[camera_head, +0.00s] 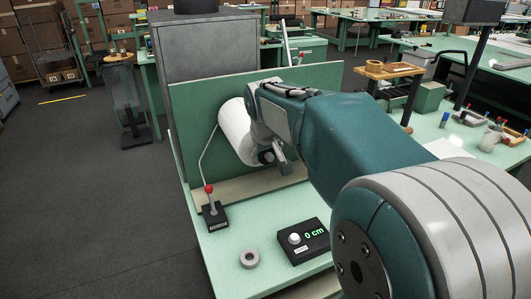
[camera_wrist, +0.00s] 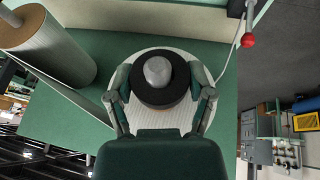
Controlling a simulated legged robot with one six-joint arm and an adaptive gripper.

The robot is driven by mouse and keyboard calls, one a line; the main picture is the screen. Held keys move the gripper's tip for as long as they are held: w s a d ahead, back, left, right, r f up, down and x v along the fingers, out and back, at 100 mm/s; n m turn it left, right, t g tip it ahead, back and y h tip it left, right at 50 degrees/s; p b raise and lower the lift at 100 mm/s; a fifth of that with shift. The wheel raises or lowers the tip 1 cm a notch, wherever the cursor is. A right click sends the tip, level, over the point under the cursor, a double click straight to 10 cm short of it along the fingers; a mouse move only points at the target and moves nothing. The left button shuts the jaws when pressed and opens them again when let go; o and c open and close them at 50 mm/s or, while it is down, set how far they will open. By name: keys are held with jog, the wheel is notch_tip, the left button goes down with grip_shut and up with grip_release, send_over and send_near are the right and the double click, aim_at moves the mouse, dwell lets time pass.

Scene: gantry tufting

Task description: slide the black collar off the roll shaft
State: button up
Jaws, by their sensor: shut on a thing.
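The black collar (camera_wrist: 163,92) sits around the grey roll shaft (camera_wrist: 158,71) in the wrist view, in front of the round end of the white roll (camera_wrist: 150,122). My gripper (camera_wrist: 160,80) has one finger on each side of the collar and is shut on it. The rounded shaft end pokes out through the collar's middle. In the head view the white roll (camera_head: 236,130) lies against a green upright panel, and my gripper (camera_head: 277,160) is at its near end. My arm and wrist hide part of the roll there.
A red-knobbed lever (camera_head: 209,190) stands on the bench left of my gripper. A black box (camera_head: 303,241) with a white knob reads "0 cm". A grey ring (camera_head: 250,258) lies flat on the bench. The green panel (camera_head: 310,90) rises behind the roll.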

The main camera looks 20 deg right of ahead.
jog(key=s, duration=0.6)
dwell(1.9)
jog(key=shift+f, duration=0.1)
